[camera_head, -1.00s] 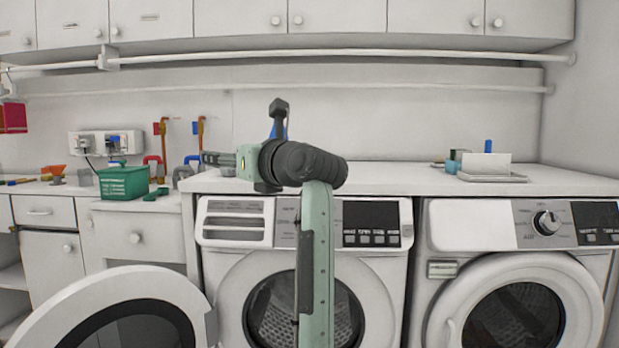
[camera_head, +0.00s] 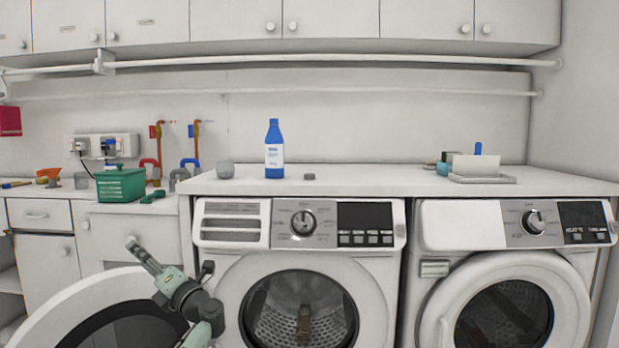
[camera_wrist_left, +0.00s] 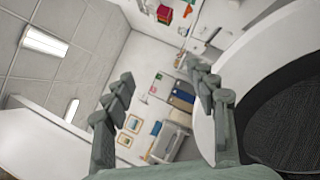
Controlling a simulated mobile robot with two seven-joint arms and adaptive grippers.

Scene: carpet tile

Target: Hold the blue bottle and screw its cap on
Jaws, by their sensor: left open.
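The blue bottle (camera_head: 274,150) with a white label stands upright on the white counter above the middle washer. A small dark grey disc (camera_head: 309,177), which looks like a cap, lies flat on the counter just right of the bottle, apart from it. My left gripper (camera_head: 137,246) is low at the left, in front of the cabinets and well below and left of the bottle. In the left wrist view the left gripper (camera_wrist_left: 159,78) has its fingers spread with nothing between them. The right gripper is not in view.
A grey rounded object (camera_head: 226,169) sits left of the bottle. A green basket (camera_head: 121,186) stands further left. A white tray (camera_head: 482,180) is at the right of the counter. An open round washer door (camera_head: 75,310) is near my left arm.

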